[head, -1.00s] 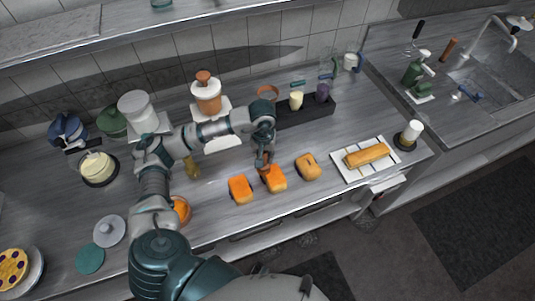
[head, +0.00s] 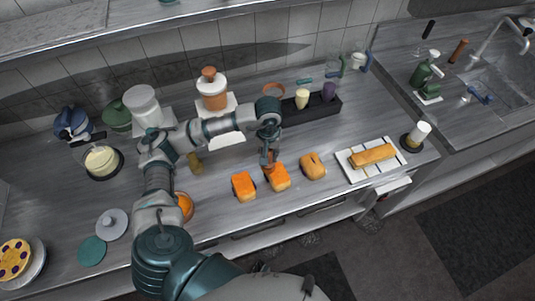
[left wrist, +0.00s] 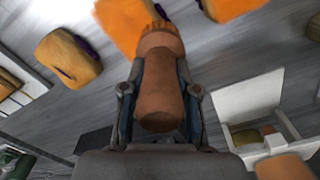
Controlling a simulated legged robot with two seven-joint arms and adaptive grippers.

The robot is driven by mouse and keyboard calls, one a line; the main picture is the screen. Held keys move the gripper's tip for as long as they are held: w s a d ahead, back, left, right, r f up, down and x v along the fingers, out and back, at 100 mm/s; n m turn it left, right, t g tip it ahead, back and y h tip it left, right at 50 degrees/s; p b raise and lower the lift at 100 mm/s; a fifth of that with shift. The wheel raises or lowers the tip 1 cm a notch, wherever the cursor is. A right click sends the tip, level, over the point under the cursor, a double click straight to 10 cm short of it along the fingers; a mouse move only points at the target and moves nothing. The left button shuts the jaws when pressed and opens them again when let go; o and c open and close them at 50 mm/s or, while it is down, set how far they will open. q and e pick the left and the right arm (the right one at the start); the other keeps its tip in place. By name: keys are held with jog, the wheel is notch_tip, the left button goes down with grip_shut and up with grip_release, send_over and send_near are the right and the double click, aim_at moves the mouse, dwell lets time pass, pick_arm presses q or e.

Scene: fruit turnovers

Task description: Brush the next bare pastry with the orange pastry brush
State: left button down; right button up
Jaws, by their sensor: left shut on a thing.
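Three pastries lie in a row near the counter's front edge. The left pastry (head: 244,187) and middle pastry (head: 279,178) are bright orange and glossy. The right pastry (head: 313,166) is duller tan-brown; it also shows in the left wrist view (left wrist: 68,58). My left gripper (head: 268,158) is shut on the handle of the orange pastry brush (left wrist: 160,80). The brush points down at the middle pastry, which shows beyond it in the left wrist view (left wrist: 118,22). The bristle tip is mostly hidden, so I cannot tell whether it touches. My right gripper is not in view.
A bowl of orange glaze (head: 185,206) stands left of the pastries, partly behind my arm. A white tray (head: 352,172) with a long pastry (head: 373,155) lies to the right. A dark holder (head: 322,108) and a white-and-orange jar (head: 212,90) stand behind.

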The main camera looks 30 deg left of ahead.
pick_arm(q)
jog(key=w+d+b, duration=0.2)
jog(key=w+d, duration=0.2)
jog(key=shift+w, duration=0.35)
dwell(0.7)
jog(key=shift+a+r, duration=0.1)
notch_tip(320, 180, up, 6)
jog(key=shift+f+p, duration=0.1)
jog(key=shift+p, duration=1.15)
